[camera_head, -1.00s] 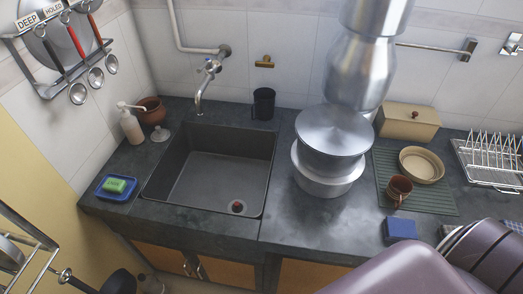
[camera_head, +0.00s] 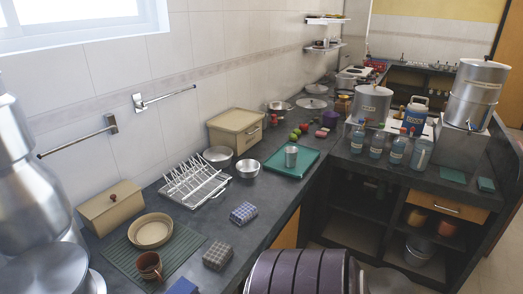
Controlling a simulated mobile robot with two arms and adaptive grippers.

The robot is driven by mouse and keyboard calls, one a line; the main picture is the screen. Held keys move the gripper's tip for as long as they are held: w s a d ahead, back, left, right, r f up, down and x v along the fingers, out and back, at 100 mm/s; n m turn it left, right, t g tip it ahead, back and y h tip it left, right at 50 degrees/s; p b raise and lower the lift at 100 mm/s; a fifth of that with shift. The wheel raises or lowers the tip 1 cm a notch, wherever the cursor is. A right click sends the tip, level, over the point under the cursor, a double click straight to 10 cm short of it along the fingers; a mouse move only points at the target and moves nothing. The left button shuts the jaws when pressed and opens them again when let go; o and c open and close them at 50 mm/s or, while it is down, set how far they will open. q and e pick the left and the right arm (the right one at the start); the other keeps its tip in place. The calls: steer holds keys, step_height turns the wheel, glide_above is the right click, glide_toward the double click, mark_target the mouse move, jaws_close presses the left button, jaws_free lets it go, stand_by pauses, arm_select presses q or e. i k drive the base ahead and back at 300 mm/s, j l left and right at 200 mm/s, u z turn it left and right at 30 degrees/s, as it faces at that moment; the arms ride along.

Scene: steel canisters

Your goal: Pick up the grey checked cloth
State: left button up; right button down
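The grey checked cloth (camera_head: 217,254) is a small folded block on the dark counter, near its front edge. It lies right of the green ribbed mat (camera_head: 188,262) and the brown mug (camera_head: 149,266). A plain blue folded cloth (camera_head: 183,287) is partly cut off at the bottom edge, left of it. A blue-and-white checked cloth (camera_head: 243,213) lies farther along the counter. Nothing covers the grey checked cloth. Neither of my grippers shows in the head view.
A white dish rack (camera_head: 194,184) and a steel bowl (camera_head: 248,168) stand behind the cloths. A tan bowl (camera_head: 150,231) sits on the mat. A green tray (camera_head: 279,163) with a steel cup is farther along.

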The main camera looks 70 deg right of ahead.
mark_target(216, 257)
steer(key=z, duration=1.9)
